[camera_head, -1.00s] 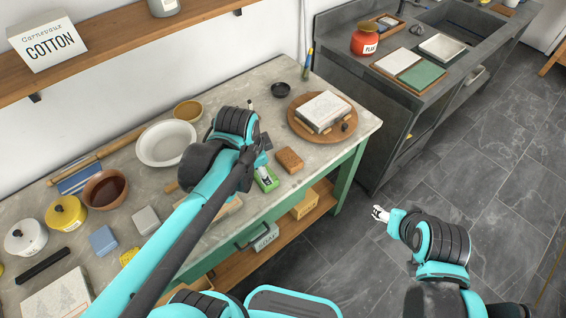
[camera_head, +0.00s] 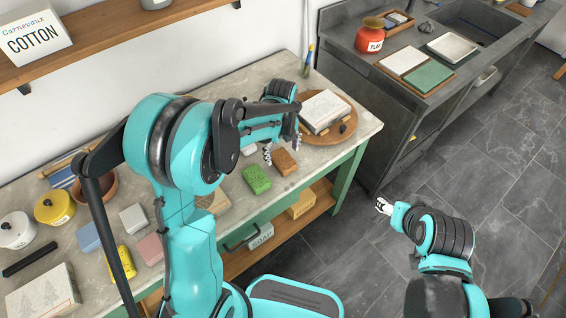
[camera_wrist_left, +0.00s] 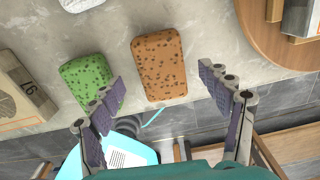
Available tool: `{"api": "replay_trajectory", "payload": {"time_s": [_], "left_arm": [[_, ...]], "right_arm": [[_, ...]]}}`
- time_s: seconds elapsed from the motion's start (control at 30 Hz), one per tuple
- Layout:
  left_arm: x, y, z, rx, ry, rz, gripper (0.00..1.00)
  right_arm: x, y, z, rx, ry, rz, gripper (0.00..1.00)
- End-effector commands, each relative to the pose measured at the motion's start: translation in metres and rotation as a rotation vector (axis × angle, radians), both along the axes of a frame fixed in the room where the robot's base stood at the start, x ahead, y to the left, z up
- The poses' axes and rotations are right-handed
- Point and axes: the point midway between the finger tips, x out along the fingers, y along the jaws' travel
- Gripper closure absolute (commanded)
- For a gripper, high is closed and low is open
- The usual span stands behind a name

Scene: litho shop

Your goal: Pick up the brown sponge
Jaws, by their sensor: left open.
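The brown sponge (camera_head: 286,162) lies flat on the stone-topped table near its front edge, just right of the green sponge (camera_head: 257,179). In the left wrist view the brown sponge (camera_wrist_left: 160,65) shows dark speckles and sits between and ahead of my fingers, not touched by them. My left gripper (camera_head: 282,150) is open and empty, close by the brown sponge; it also shows in the left wrist view (camera_wrist_left: 165,110). The left finger overlaps the green sponge (camera_wrist_left: 88,80) in that view. My right gripper (camera_head: 383,206) is over the floor, away from the table; its finger opening is too small to judge.
A round wooden board (camera_head: 340,131) with a pale block (camera_head: 324,111) on it stands right of the sponges. A grey sponge (camera_head: 133,218), pink sponge (camera_head: 151,248) and yellow sponge (camera_head: 121,262) lie to the left. The table's front edge is close to the brown sponge.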

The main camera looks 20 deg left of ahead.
Motion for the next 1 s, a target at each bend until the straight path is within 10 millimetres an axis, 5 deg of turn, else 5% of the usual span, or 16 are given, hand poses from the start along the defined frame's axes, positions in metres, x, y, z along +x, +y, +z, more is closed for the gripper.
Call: {"api": "replay_trajectory", "payload": {"time_s": [0.2,0.43,0.63,1.0], "left_arm": [[-0.001,-0.004,-0.035,0.0,0.0,0.001,0.22],[-0.001,-0.003,-0.037,-0.001,-0.001,0.001,0.22],[-0.001,-0.003,-0.036,0.0,-0.001,0.002,0.69],[-0.001,-0.003,-0.034,0.001,-0.001,0.002,0.69]], "right_arm": [[0.0,0.0,-0.017,0.0,0.0,0.0,0.43],[0.0,0.0,-0.016,0.0,0.0,0.0,0.43],[0.0,0.0,-0.016,0.0,0.0,0.0,0.43],[0.0,0.0,-0.015,0.0,0.0,0.0,0.43]]}}
